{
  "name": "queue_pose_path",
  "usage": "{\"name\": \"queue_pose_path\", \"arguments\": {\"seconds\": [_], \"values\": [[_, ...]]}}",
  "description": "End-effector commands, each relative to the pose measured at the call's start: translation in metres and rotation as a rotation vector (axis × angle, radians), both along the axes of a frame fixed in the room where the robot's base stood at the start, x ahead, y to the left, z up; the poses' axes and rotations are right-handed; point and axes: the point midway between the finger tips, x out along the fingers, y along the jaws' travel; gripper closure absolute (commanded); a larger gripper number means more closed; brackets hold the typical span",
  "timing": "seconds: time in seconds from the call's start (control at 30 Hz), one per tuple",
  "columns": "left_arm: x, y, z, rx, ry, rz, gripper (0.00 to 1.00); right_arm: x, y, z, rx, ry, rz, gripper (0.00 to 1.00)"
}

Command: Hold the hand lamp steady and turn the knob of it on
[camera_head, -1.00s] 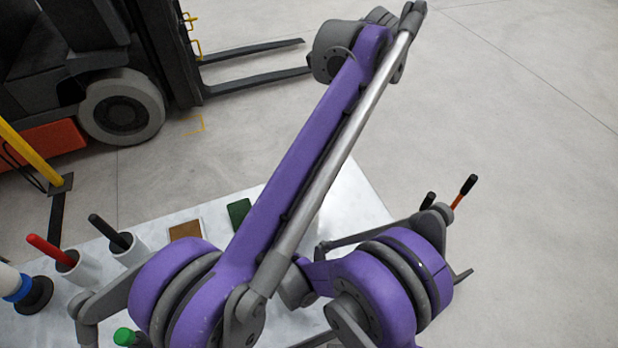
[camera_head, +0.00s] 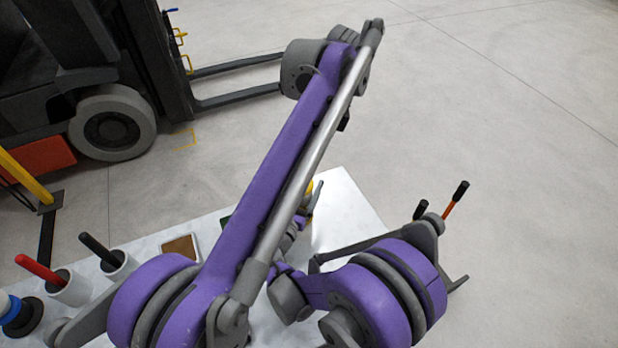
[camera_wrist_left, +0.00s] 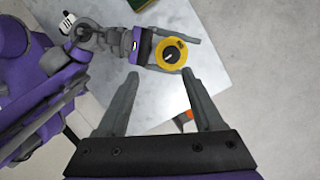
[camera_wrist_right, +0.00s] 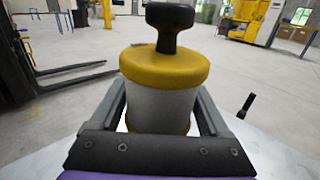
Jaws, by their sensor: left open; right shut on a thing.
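The hand lamp (camera_wrist_right: 160,103) has a grey-white body, a yellow cap and a black knob (camera_wrist_right: 169,28) on top. My right gripper (camera_wrist_right: 160,118) is shut around its body. In the left wrist view, the lamp's round yellow end (camera_wrist_left: 171,54) shows with its dark centre, between the fingers of the right gripper (camera_wrist_left: 180,48). My left gripper (camera_wrist_left: 160,76) is open and empty, with its fingers apart and pointing toward the lamp from a distance. In the head view only a small yellow part of the lamp (camera_head: 309,187) shows; my arm hides the rest.
The white table (camera_head: 350,210) stands below, with black-handled (camera_head: 98,247) and red-handled (camera_head: 40,269) tools in white cups and a brown block (camera_head: 180,247) at left. A forklift (camera_head: 110,110) stands beyond. The floor at right is clear.

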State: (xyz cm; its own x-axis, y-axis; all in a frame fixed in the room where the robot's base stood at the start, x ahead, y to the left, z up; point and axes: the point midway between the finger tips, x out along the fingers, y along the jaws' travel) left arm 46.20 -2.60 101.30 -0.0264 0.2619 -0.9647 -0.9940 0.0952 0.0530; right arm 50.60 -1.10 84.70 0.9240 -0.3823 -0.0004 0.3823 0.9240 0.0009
Motion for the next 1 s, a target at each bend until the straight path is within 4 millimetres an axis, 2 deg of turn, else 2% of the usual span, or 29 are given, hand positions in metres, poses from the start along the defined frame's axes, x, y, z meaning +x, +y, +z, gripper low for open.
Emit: {"name": "queue_pose_path", "arguments": {"seconds": [0.03,0.2,0.37,0.53,0.77,1.0], "values": [[-0.002,0.012,-0.009,-0.041,0.036,0.093,0.32,0.000,0.000,0.000,0.000,0.000,0.000,0.99],[-0.018,0.040,-0.034,-0.234,0.203,0.488,0.32,0.000,0.000,0.000,0.000,0.000,0.000,0.99],[-0.022,0.056,-0.046,-0.421,0.376,0.893,0.32,0.000,0.000,0.000,0.000,0.000,0.000,0.99],[-0.011,0.064,-0.057,-0.553,0.590,1.364,0.32,0.000,0.000,0.000,0.000,0.000,0.000,0.99],[0.007,0.069,-0.073,-0.531,0.906,1.884,0.32,0.000,0.000,0.000,0.000,0.000,0.000,0.99],[0.018,0.083,-0.087,-0.339,1.324,2.294,0.32,0.000,0.000,0.000,0.000,0.000,0.000,0.99]]}}
